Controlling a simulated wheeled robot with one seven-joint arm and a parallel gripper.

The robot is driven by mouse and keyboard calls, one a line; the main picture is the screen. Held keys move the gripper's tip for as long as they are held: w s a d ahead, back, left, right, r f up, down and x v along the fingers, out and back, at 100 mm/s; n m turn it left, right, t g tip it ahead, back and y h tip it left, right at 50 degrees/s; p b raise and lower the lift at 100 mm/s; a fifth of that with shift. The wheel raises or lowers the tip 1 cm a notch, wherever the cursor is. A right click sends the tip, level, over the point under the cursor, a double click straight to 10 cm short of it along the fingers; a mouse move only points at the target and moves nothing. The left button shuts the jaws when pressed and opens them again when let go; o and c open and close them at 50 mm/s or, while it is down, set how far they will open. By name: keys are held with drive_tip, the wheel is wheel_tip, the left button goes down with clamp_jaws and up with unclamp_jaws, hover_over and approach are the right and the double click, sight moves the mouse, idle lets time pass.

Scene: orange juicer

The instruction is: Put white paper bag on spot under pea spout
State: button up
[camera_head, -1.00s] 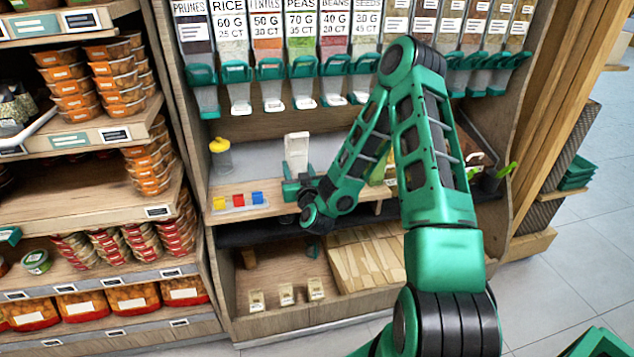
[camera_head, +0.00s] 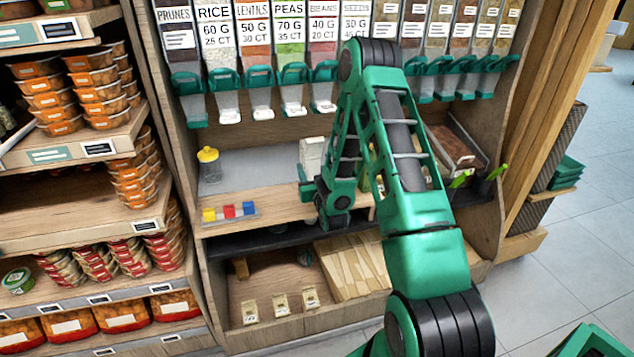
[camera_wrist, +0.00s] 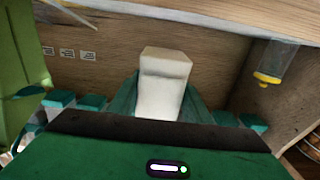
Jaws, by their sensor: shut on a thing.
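The white paper bag (camera_head: 312,155) is upright over the wooden counter, below the row of spouts. My gripper (camera_head: 306,182) is shut on its lower part. In the wrist view the bag (camera_wrist: 165,85) rises between the green fingers of my gripper (camera_wrist: 165,108). The pea dispenser (camera_head: 291,40) bears the label "PEAS 70 G 35 CT". Its green pea spout (camera_head: 292,75) is above and slightly left of the bag in the head view. My arm hides part of the counter right of the bag. I cannot tell whether the bag touches the counter.
The grey counter surface (camera_head: 255,164) between jar and bag is clear. A bin (camera_head: 455,148) is at the right.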

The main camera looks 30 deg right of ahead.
drive_tip(key=shift+d+f, duration=0.5)
drive_tip(key=shift+d, duration=0.35)
drive_tip(key=shift+d+f, duration=0.5)
drive_tip(key=shift+d, duration=0.3)
drive_tip(key=shift+f, duration=1.9)
drive_tip(key=o, duration=1)
drive_tip(key=shift+f, duration=0.1)
